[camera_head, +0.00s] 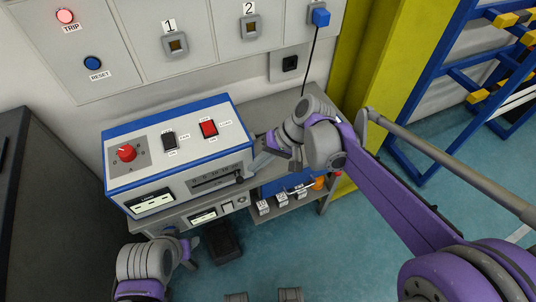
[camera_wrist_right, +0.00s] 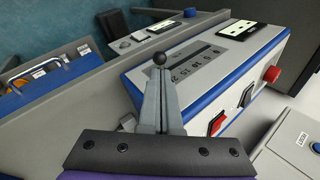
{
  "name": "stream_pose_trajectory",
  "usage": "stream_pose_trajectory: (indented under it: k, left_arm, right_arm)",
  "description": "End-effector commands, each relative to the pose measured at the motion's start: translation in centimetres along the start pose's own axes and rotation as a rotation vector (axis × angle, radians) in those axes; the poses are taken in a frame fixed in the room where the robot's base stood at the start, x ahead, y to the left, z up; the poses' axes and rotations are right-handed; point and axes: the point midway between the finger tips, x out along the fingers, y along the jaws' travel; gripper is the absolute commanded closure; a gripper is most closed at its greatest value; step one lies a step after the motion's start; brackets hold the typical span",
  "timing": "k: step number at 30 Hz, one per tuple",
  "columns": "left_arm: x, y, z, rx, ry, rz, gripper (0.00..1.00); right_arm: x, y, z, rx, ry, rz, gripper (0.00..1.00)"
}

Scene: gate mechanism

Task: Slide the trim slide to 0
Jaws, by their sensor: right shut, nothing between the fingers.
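The trim slide (camera_head: 212,179) is a dark slot with a marked scale on the front face of the white and blue console. Its black ball knob (camera_head: 239,180) stands at the right end of the slot in the head view. In the right wrist view the knob (camera_wrist_right: 160,59) shows just beyond my fingertips. My right gripper (camera_head: 252,172) is shut and empty, close beside the knob; I cannot tell whether it touches. It also shows in the right wrist view (camera_wrist_right: 157,82). My left gripper (camera_head: 193,252) hangs low in front of the console, away from the slide; its opening is unclear.
The console (camera_head: 187,118) carries a red rotary knob (camera_head: 127,152), a black switch (camera_head: 169,139) and a red switch (camera_head: 208,128). It stands on a grey bench (camera_head: 265,108). The floor in front is mostly clear.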

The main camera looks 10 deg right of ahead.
Motion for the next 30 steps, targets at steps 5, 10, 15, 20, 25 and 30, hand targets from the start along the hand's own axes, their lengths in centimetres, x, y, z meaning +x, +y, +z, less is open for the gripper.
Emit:
stream_pose_trajectory:
  k: [5,10,15,20,25,30]
  left_arm:
    - [0.3,0.0,0.2,0.000,-0.001,0.000,0.50]
    - [0.4,0.0,0.2,0.000,-0.001,0.000,0.50]
    - [0.4,0.0,0.2,0.000,-0.001,0.000,0.50]
    - [0.4,0.0,0.2,0.000,-0.001,0.000,0.50]
    - [0.4,0.0,0.2,0.000,-0.001,0.000,0.50]
    - [0.4,0.0,0.3,0.000,-0.002,0.000,0.50]
  right_arm:
    - [3.1,0.0,0.0,-0.002,-0.001,0.000,1.00]
    - [4.4,0.0,0.0,-0.002,-0.001,0.001,1.00]
    - [4.7,0.0,0.0,-0.002,0.000,0.001,1.00]
    - [4.7,0.0,0.0,-0.002,0.000,0.001,1.00]
    - [5.1,-0.7,0.3,-0.003,-0.001,0.001,1.00]
    - [7.5,-4.0,1.8,-0.008,-0.004,0.000,1.00]
